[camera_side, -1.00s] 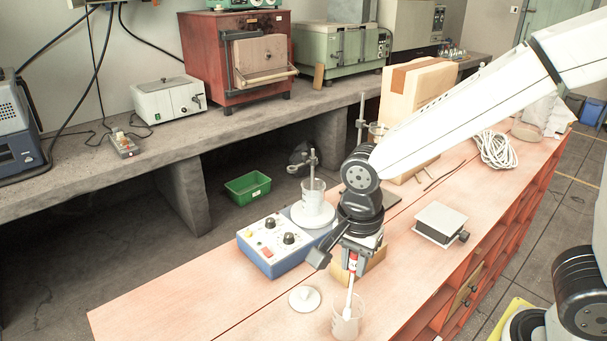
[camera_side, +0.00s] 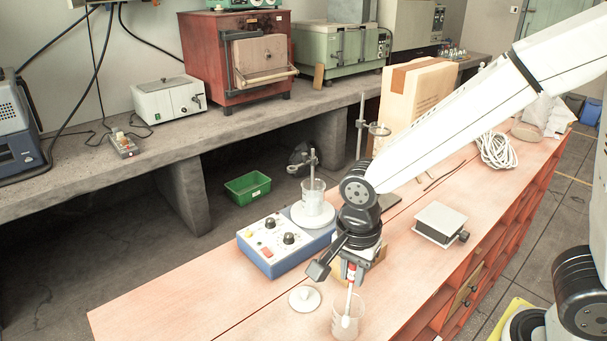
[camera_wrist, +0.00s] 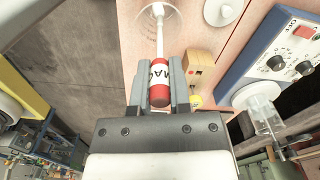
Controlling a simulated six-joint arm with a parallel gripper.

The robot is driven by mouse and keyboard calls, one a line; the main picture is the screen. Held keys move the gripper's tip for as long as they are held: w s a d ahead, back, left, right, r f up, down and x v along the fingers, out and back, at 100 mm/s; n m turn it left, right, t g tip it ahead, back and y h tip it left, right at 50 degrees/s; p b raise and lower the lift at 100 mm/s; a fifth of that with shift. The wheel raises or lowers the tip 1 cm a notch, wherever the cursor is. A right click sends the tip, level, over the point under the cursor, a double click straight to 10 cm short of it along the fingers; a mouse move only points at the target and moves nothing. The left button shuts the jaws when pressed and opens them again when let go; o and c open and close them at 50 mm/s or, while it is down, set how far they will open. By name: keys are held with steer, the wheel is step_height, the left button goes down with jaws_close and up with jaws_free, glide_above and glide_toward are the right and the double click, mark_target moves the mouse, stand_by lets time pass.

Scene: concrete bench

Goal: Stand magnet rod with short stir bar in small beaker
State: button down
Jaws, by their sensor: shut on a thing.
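My gripper (camera_side: 352,270) is shut on the red-and-white handle of the magnet rod (camera_side: 350,295). In the wrist view the red grip of the magnet rod (camera_wrist: 159,88) sits between the two fingers of my gripper (camera_wrist: 160,85). The rod's white shaft points down with its lower end at the small beaker (camera_side: 347,318), inside its outline in the side view. The clear beaker (camera_wrist: 157,20) also shows around the rod's far end in the wrist view. The rod is slightly tilted in the side view. I cannot make out the short stir bar at its tip.
A white round lid-like piece (camera_side: 304,298) lies left of the small beaker. A blue stirrer box (camera_side: 283,245) with a larger beaker (camera_side: 313,197) on its plate stands behind. A small grey-topped jack (camera_side: 440,223) is to the right. The bench front at left is clear.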

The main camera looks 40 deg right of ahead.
steer(key=shift+f, duration=1.25)
jaws_free()
steer(key=shift+r, duration=0.1)
steer(key=shift+r, duration=3.4)
steer(key=shift+d, duration=0.1)
